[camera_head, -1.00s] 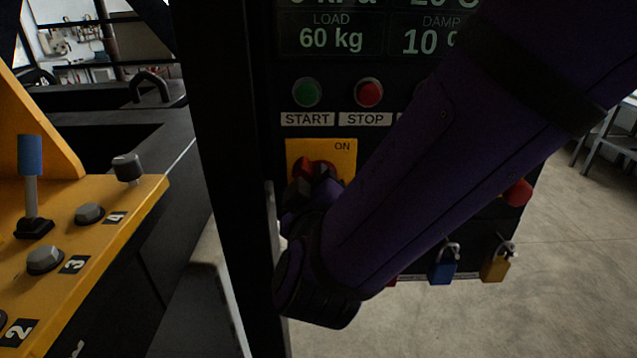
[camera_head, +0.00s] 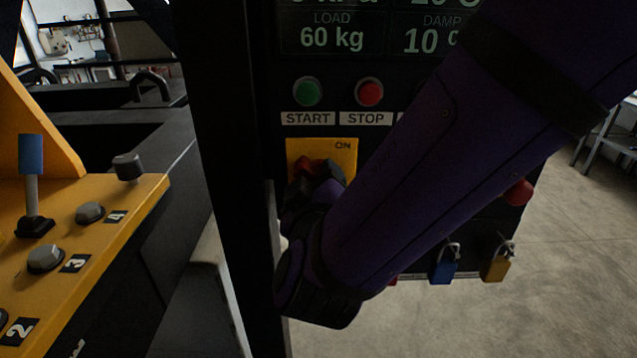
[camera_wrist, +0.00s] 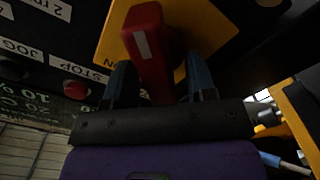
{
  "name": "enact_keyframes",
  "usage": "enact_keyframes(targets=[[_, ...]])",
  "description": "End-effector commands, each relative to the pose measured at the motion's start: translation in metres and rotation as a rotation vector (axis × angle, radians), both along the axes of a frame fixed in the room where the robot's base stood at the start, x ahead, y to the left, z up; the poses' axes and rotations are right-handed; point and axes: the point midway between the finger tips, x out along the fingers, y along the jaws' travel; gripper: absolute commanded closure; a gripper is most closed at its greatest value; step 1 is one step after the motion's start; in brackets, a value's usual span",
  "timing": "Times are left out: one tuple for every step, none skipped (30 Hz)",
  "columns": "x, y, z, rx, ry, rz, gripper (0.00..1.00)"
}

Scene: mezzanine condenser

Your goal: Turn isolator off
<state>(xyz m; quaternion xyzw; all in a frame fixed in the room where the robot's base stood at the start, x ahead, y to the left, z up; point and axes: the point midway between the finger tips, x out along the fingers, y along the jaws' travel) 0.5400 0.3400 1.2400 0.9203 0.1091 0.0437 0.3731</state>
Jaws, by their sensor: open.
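The isolator is a yellow plate (camera_head: 346,153) marked ON at its upper right, with a red rotary handle (camera_head: 304,168). In the wrist view the handle (camera_wrist: 146,40) is a red bar with a white stripe, and part of the yellow plate (camera_wrist: 113,47) shows behind it. My gripper (camera_wrist: 159,65) is open, with one finger on each side of the handle. I cannot tell whether either finger touches it. In the head view my gripper (camera_head: 322,178) and wrist hide the lower part of the isolator.
Above the isolator are a green START button (camera_head: 307,92) and a red STOP button (camera_head: 369,92). A blue padlock (camera_head: 443,268) and a yellow padlock (camera_head: 495,265) hang at the panel's bottom. A yellow console (camera_head: 120,200) stands at left; a dark post (camera_head: 232,180) is beside the panel.

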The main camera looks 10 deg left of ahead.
Motion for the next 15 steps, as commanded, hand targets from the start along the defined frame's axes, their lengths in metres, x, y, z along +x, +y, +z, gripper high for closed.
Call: enact_keyframes(targets=[[-0.002, 0.0, 0.0, 0.0, 0.0, 0.001, 0.49], [-0.004, 0.0, 0.0, 0.0, 0.0, 0.001, 0.49], [-0.007, -0.001, 0.0, 0.0, -0.001, 0.002, 0.49], [-0.01, -0.002, 0.0, 0.0, -0.001, 0.002, 0.49], [-0.014, -0.003, 0.0, 0.0, -0.001, 0.004, 0.49], [-0.021, -0.004, 0.0, 0.0, 0.0, 0.003, 0.49], [-0.026, -0.005, 0.001, 0.0, 0.0, 0.004, 0.49], [-0.031, -0.007, 0.001, 0.0, -0.001, 0.005, 0.49], [-0.038, -0.009, 0.0, 0.0, -0.001, 0.004, 0.49], [-0.044, -0.01, 0.0, -0.001, 0.0, 0.005, 0.49], [-0.05, -0.011, 0.0, 0.0, 0.001, 0.005, 0.49], [-0.058, -0.013, 0.0, -0.001, -0.001, 0.005, 0.49], [-0.063, -0.014, 0.0, -0.001, 0.0, 0.004, 0.49], [-0.068, -0.016, 0.0, 0.0, 0.001, 0.004, 0.49], [-0.075, -0.017, 0.0, 0.0, 0.0, 0.004, 0.49]])
